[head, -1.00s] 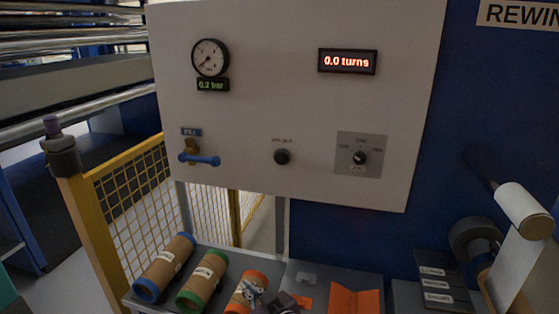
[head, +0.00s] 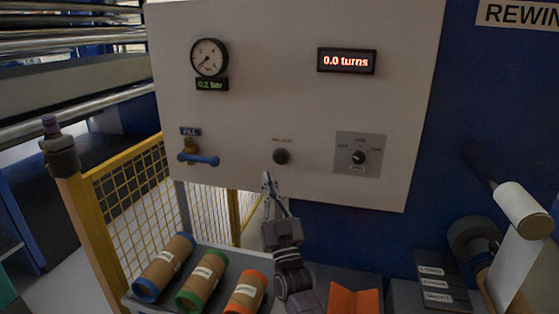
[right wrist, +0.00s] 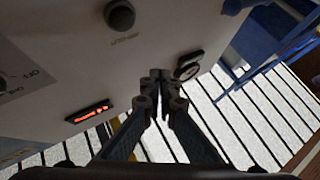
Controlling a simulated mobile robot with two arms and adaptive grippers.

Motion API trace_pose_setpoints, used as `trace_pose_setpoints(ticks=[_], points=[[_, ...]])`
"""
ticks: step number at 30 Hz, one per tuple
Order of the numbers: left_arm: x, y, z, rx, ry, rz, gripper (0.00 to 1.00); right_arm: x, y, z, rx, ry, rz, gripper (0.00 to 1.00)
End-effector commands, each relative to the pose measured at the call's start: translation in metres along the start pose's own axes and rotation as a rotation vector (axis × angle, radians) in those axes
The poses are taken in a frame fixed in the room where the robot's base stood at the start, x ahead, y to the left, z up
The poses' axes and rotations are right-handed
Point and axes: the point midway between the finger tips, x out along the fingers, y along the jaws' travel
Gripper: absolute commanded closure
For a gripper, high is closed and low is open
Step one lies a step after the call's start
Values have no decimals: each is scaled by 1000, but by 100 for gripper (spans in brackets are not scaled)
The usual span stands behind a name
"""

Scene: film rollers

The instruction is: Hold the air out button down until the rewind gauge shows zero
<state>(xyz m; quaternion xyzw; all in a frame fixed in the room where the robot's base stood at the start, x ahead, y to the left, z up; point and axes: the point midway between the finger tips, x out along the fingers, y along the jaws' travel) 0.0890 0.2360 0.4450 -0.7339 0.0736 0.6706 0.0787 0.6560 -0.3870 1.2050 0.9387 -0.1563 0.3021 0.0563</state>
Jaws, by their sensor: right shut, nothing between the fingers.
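The air out button (head: 281,157) is a dark round knob on the white panel, under a small label. It also shows in the right wrist view (right wrist: 120,15). The round gauge (head: 209,57) at the panel's upper left has its needle pointing to the lower left. The readout under it (head: 212,84) shows 0.2 bar. My right gripper (head: 268,180) is shut and empty, just below the button and apart from it. It also shows in the right wrist view (right wrist: 159,78). My left gripper is not in view.
A blue fill lever (head: 200,159) sits left of the button and a selector knob (head: 358,157) right of it. A display (head: 346,61) reads 0.0 turns. Cardboard rollers with blue (head: 163,268), green (head: 202,281) and orange (head: 246,293) ends lie on the shelf below.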

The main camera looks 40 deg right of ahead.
Motion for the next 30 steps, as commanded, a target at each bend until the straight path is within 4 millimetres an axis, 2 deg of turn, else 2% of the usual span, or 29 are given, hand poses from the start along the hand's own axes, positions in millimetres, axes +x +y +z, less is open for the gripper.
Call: trace_pose_setpoints(ticks=[11, 24, 30], points=[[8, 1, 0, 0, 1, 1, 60, 6, 5, 8, -1, -1, -2, 100], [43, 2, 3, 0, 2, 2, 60, 47, 35, 39, -2, 0, -2, 100], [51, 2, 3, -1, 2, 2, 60, 58, 42, 45, 0, -2, -2, 100]])
